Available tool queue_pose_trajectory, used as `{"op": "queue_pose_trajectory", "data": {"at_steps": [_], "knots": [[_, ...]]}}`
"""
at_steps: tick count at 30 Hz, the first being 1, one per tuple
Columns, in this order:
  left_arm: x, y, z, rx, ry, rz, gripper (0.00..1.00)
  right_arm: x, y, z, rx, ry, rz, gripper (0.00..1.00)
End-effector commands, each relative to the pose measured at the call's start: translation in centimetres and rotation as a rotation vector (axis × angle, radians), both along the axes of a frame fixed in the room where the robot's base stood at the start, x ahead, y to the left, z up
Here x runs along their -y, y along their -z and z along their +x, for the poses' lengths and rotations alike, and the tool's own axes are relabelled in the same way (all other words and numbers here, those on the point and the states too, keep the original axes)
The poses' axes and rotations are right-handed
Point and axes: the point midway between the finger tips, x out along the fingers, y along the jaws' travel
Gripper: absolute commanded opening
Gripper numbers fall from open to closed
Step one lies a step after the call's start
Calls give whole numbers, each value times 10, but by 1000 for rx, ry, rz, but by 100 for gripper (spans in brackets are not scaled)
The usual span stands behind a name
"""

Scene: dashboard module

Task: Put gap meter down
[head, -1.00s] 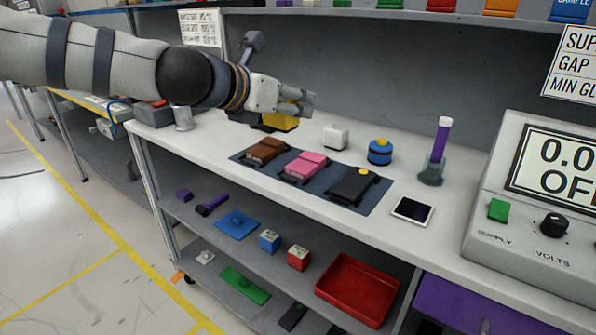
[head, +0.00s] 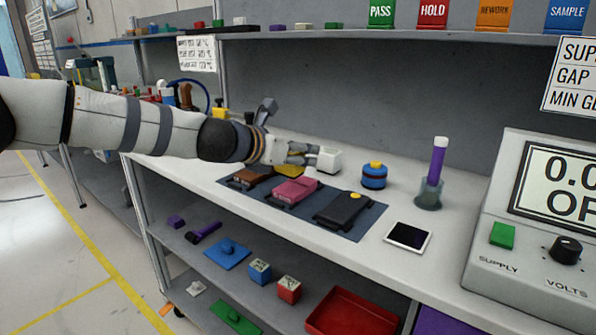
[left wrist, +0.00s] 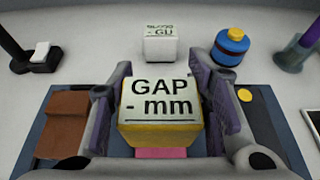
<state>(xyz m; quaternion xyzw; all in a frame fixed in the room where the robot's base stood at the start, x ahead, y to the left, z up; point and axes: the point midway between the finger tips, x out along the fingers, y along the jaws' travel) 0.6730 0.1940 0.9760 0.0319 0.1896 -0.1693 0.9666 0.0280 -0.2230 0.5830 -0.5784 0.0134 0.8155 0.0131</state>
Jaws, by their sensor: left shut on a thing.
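The gap meter is a yellow block whose pale top face reads "GAP - mm" in the left wrist view (left wrist: 158,100). My left gripper (left wrist: 160,105) is shut on it, one finger on each side. In the head view my left gripper (head: 300,152) is low over the bench, and a yellow part of the gap meter (head: 289,171) shows below it. It is above or behind the dark mat (head: 362,222), near the pink module (head: 294,191). I cannot tell whether it touches anything beneath. My right gripper is not in view.
A white block (head: 329,160) stands just beyond the gripper. A blue and yellow round piece (head: 374,176), a purple stick in a holder (head: 436,170) and a tablet (head: 408,236) are to the right. Brown (head: 250,178) and black (head: 343,208) modules lie on the mat.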

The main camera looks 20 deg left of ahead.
Motion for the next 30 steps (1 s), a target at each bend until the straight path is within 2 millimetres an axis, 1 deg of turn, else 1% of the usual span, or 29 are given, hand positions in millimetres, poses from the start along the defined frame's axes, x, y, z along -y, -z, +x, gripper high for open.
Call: {"op": "queue_pose_trajectory", "data": {"at_steps": [1,3,4,12,16,17,18,19,20,28,30], "knots": [[0,21,1,-14,0,-1,12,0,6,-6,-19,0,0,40],[0,33,0,-13,1,-1,12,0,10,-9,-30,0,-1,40],[0,35,0,-11,0,-1,12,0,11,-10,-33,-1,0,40],[0,32,0,-2,0,1,12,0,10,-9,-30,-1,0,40],[0,37,0,-5,1,0,12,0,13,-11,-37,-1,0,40],[0,38,0,-5,1,1,47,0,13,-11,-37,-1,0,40],[0,37,0,-4,1,1,56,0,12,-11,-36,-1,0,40],[0,36,0,-4,1,1,63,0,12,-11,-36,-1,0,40],[0,36,0,-4,1,1,65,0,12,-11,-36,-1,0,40],[0,35,0,-3,0,2,65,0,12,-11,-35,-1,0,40],[0,29,-1,1,0,2,65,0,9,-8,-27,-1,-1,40]]}}
